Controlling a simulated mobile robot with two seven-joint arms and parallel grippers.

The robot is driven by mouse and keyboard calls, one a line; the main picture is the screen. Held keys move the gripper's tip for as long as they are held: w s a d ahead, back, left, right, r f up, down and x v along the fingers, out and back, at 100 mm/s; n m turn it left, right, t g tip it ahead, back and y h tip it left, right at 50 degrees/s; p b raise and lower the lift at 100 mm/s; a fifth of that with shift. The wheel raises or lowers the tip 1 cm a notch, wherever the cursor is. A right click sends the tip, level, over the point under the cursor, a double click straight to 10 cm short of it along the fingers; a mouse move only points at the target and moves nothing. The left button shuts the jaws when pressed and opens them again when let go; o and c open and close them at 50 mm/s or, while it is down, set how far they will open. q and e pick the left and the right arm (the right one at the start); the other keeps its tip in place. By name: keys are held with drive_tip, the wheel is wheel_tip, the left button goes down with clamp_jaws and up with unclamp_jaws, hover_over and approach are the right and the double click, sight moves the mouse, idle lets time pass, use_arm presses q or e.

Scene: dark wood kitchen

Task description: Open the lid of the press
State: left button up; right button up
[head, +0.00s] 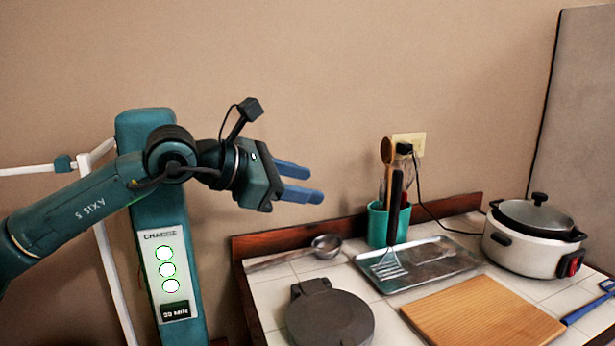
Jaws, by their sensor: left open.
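The press (329,320) is a dark grey round appliance at the front left of the tiled counter, cut off slightly by the bottom edge of the head view. Its lid appears closed and flat, with a darker hinge or handle block at its back left. My left gripper (316,184) is open and empty, with two blue fingers pointing right. My right gripper is not in the head view.
A wooden board (482,312) lies right of the press, with a metal tray (447,280) behind it. A teal utensil holder (377,225), a ladle (326,243) and a white cooker (525,252) stand or lie farther back. A wooden backsplash (285,243) edges the counter.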

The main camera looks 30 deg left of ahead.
use_arm(q)
drive_tip(key=shift+w+d+f, duration=0.3)
drive_tip(key=shift+w+d, duration=0.05)
drive_tip(key=shift+w, duration=0.2)
drive_tip(key=shift+c, duration=0.4)
clamp_jaws()
idle(0.7)
